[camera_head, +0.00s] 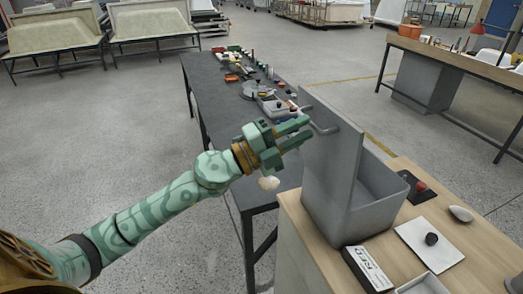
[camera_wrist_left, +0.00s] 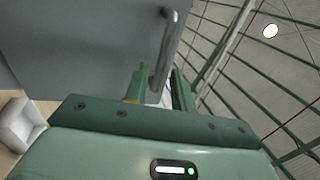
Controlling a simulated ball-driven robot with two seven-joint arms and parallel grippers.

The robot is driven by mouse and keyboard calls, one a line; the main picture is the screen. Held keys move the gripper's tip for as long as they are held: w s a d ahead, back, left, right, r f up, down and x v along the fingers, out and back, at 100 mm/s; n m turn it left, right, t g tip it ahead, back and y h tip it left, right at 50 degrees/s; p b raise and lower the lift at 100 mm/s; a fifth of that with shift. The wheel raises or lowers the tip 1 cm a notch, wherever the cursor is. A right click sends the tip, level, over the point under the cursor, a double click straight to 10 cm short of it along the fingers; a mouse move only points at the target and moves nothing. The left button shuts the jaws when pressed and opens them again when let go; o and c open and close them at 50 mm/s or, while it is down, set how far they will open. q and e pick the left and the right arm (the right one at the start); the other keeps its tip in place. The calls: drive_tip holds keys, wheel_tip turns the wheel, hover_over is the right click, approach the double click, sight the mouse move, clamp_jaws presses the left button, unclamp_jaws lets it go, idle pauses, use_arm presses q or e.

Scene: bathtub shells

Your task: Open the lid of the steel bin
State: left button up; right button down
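The steel bin (camera_head: 378,205) is a grey box on the wooden counter at the right. Its lid (camera_head: 333,150) stands upright along the bin's left side, and the bin's inside shows open to the right of it. The bar handle (camera_head: 325,130) is near the top of the lid; it also shows in the left wrist view (camera_wrist_left: 168,45) against the grey lid (camera_wrist_left: 90,45). My left gripper (camera_head: 310,128) is open, its two fingers apart, with their tips close to the handle. In the wrist view the handle's lower end appears between the fingers; contact cannot be told. My right gripper is not in view.
The wooden counter (camera_head: 290,215) also holds a black-and-white box (camera_head: 367,268), a white tile (camera_head: 430,240) with a dark lump, and a pale stone (camera_head: 461,214). A long dark table (camera_head: 215,85) with several small items stands behind. Open floor lies left.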

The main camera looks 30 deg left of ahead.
use_arm(q)
drive_tip(key=b+v, duration=0.3)
drive_tip(key=v, duration=1)
drive_tip(key=shift+b, duration=0.3)
drive_tip(key=shift+f, duration=0.1)
